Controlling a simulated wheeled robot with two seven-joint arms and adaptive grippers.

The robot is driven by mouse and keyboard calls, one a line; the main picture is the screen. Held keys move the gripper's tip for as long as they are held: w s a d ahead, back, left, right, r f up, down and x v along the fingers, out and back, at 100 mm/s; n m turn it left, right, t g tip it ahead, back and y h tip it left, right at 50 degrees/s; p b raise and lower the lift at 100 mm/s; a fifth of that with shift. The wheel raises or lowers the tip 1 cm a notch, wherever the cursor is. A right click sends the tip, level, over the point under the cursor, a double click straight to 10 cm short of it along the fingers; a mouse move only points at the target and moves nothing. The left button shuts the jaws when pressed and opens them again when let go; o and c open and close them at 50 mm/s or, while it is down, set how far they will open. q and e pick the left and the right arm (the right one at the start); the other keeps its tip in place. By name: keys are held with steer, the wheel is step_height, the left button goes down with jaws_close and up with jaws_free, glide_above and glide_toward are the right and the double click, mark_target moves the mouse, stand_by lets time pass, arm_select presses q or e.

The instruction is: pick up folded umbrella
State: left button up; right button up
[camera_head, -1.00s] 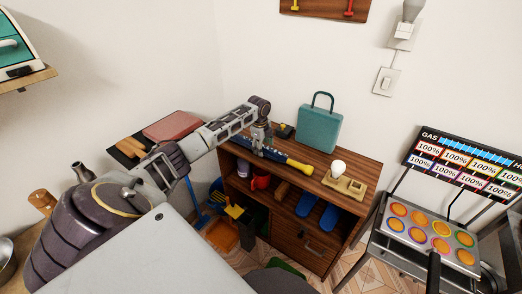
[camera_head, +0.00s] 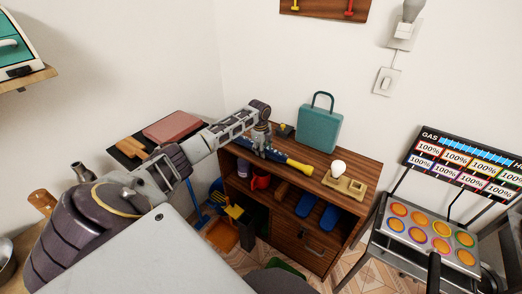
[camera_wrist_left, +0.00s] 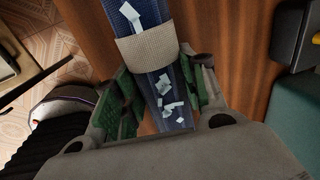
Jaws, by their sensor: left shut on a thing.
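The folded umbrella (camera_head: 276,155) is dark blue with pale patches and a yellow handle (camera_head: 300,167). It lies along the top of the wooden cabinet. My left gripper (camera_head: 262,144) reaches down onto its blue part from the left. In the left wrist view the umbrella (camera_wrist_left: 152,60), with a beige band around it, runs between the green finger pads of the gripper (camera_wrist_left: 160,95), which is shut on it. I cannot tell whether it is clear of the cabinet top. My right gripper is not in view.
A teal case (camera_head: 319,130) stands behind the umbrella. A light bulb (camera_head: 338,167) and a wooden holder (camera_head: 345,185) are at the right of the cabinet top (camera_head: 364,170). The cabinet shelf holds blue slippers (camera_head: 318,210).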

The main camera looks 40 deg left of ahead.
arm_select(q)
steer(key=c, duration=0.4)
steer(key=shift+o, duration=0.2)
steer(key=shift+r, duration=0.9)
step_height(320, 180, up, 7)
steer(key=shift+f, duration=0.1)
steer(key=shift+r, duration=0.7)
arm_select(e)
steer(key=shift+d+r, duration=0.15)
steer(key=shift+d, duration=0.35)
